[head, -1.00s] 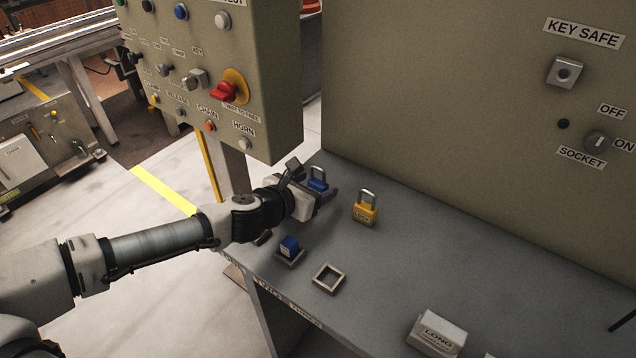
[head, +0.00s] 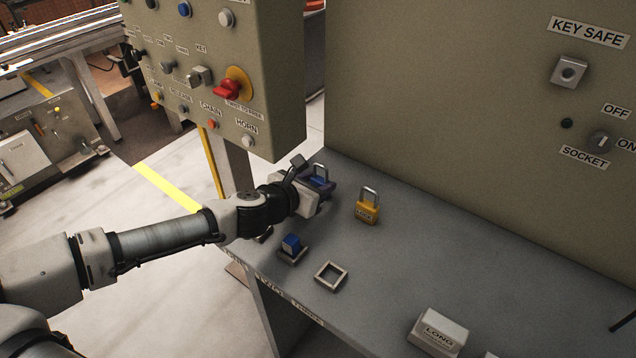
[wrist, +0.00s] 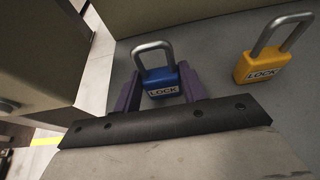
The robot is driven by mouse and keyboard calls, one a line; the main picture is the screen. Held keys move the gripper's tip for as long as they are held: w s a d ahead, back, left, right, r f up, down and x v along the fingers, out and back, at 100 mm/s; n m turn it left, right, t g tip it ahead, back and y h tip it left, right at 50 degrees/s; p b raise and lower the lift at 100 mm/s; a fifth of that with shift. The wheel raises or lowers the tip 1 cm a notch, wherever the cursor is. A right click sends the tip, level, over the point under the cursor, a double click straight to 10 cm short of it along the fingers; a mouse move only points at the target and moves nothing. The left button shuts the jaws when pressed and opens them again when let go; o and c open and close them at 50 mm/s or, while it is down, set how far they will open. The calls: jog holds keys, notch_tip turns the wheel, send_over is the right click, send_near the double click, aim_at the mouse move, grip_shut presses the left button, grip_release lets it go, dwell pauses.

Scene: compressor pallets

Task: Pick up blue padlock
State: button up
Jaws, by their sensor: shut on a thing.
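The blue padlock (wrist: 161,84) has a grey shackle and a white LOCK label. It stands upright between the purple fingers of my gripper (wrist: 160,92) in the wrist view. My gripper is shut on its blue body. In the head view the padlock (head: 320,180) shows at the far left end of the grey bench, its lower part hidden by my gripper (head: 319,186). I cannot tell whether it touches the bench top.
A yellow padlock (head: 367,208) stands just right of my gripper. Nearer are a blue block (head: 291,243) in a square holder and an empty square frame (head: 331,275). A white LONG box (head: 438,331) lies front right. The control panel (head: 225,75) hangs close by at left.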

notch_tip(320, 180, up, 20)
jog(key=p, duration=1)
jog(key=shift+p, duration=0.3)
jog(key=shift+f, duration=0.1)
